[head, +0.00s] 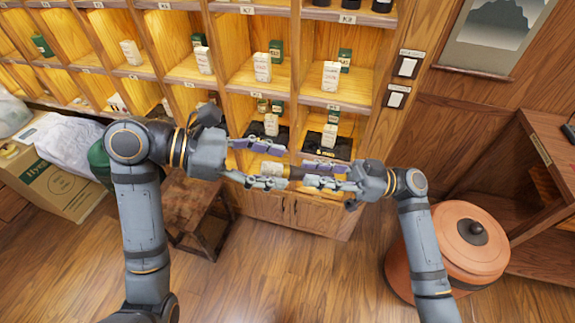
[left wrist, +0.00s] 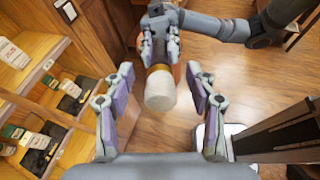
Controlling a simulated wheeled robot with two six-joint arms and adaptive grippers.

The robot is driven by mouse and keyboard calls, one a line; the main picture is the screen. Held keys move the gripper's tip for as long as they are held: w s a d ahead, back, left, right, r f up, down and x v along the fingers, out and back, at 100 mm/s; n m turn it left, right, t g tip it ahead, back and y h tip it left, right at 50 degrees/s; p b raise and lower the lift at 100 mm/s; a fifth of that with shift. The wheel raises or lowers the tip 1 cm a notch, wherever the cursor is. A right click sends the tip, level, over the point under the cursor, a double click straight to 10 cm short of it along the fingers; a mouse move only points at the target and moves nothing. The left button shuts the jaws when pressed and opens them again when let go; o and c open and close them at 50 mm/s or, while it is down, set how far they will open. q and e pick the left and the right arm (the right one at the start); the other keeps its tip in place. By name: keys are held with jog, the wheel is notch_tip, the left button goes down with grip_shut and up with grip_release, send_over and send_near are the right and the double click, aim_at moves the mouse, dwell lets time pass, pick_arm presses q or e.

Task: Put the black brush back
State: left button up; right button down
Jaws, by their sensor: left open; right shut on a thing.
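The brush (head: 272,168) is held in the air in front of the shelves, between my two grippers. In the left wrist view its pale, blunt head (left wrist: 160,92) points toward my left gripper, with a brown band behind it. My right gripper (head: 306,174) is shut on the dark handle end, which its fingers partly hide. My left gripper (head: 284,163) is open, with its fingers on either side of the pale head. In the left wrist view there are gaps between the head and both fingers.
A wooden shelf unit (head: 226,82) with small boxes in its compartments stands behind the grippers. Dark trays (head: 337,149) with boxes sit in the lower compartments. A terracotta-coloured lidded vessel (head: 455,245) stands at right, a wooden stool (head: 196,205) at left. Open floor lies in front.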

aim_at(293, 173)
pick_arm(q)
jog(key=shift+x, duration=1.65)
grip_shut()
pick_arm(e)
jog(key=c, duration=1.1)
grip_release()
jog(key=shift+o, duration=0.2)
